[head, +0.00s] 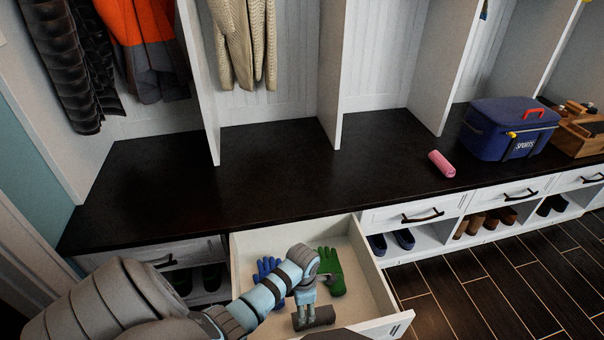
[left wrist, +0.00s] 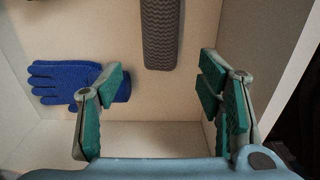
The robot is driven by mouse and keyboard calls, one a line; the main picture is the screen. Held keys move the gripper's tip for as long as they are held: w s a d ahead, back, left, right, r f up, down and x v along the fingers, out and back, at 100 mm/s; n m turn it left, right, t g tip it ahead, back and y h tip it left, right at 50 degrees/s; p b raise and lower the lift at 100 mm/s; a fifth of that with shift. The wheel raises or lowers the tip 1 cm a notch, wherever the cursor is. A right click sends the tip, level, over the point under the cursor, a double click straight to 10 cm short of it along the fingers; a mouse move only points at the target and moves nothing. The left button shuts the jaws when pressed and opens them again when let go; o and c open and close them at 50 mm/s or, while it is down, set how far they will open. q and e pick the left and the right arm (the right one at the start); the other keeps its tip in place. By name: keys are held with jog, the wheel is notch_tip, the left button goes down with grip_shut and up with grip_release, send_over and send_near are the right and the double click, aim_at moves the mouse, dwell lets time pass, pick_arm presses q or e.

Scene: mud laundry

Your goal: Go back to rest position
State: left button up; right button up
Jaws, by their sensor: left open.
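My left gripper (head: 308,304) is over the open drawer (head: 362,240). In the left wrist view its green-padded fingers (left wrist: 158,105) are spread wide with nothing between the pads. A grey ribbed item (left wrist: 160,38) lies on the drawer floor beyond the fingers, apart from them. A blue glove (left wrist: 60,80) lies to its left and also shows in the head view (head: 265,268), partly behind my arm. A green glove (head: 331,272) lies in the drawer right of my wrist. My right gripper is not in view.
The dark bench top (head: 280,165) above the drawer is largely clear. Shoes (head: 487,220) sit in cubbies below. Clothes hang at upper left.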

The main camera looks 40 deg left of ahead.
pick_arm(q)
jog(key=shift+r+p, duration=0.45)
jog(key=shift+r, duration=0.95)
